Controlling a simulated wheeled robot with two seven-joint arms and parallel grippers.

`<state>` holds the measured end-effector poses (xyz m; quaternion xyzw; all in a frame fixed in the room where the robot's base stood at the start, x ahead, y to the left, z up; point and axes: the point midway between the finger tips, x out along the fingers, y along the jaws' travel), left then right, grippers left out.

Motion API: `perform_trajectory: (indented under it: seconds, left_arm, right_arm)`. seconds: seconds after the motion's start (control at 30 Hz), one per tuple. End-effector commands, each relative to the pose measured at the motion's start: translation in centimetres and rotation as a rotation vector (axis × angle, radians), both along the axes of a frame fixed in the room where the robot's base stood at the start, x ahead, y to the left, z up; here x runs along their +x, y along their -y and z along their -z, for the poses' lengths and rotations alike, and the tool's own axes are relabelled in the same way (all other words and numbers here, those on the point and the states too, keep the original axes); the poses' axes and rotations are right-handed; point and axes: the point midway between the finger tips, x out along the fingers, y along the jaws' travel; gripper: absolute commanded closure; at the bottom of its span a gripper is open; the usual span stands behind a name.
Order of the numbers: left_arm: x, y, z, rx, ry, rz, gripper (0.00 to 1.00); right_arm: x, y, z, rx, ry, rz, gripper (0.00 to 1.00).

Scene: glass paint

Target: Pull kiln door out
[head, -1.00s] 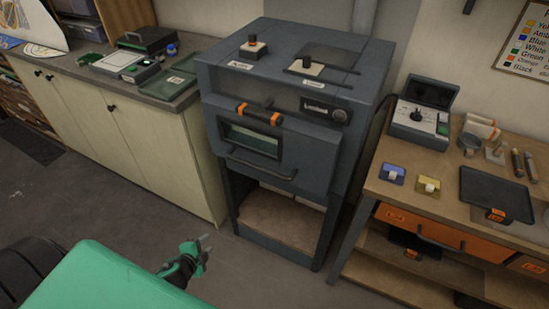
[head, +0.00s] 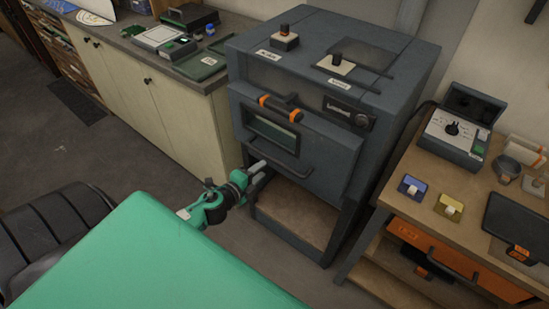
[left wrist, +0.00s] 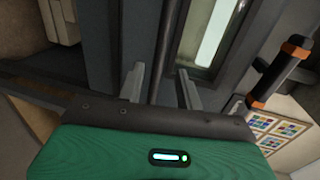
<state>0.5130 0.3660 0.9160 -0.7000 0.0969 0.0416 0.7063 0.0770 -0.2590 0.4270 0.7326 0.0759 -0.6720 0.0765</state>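The grey kiln (head: 260,68) stands in the middle of the head view. Its front door (head: 316,162) has a small window (head: 271,135), an orange-ended handle (head: 281,109) above, and a dark bar handle (head: 275,156) below; it looks closed. My left gripper (head: 260,168) is at the left end of the bar handle. In the left wrist view the open fingers (left wrist: 160,86) stand on either side of the dark bar (left wrist: 163,45), with visible gaps. The window (left wrist: 208,38) and orange-ended handle (left wrist: 280,72) also show there. My right gripper is not in view.
A wooden bench (head: 408,212) with a control box (head: 453,133), colored tags and a dark tray stands to the right. A cream cabinet (head: 160,103) with a cluttered counter is on the left. An open space with a brown shelf (head: 300,212) lies under the kiln door.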

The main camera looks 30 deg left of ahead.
Motion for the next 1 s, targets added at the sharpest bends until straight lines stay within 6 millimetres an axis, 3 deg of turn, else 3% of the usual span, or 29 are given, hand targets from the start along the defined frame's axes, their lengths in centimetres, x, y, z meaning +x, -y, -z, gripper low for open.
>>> perform_trajectory:
  seconds: [0.5,1.0]
  left_arm:
    - [7.0,0.6,1.3,-0.003,0.001,-0.001,0.64]
    - [8.1,0.6,1.7,-0.001,-0.001,0.0,0.64]
  right_arm:
    - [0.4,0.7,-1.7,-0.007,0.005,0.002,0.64]
    - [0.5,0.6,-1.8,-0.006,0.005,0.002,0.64]
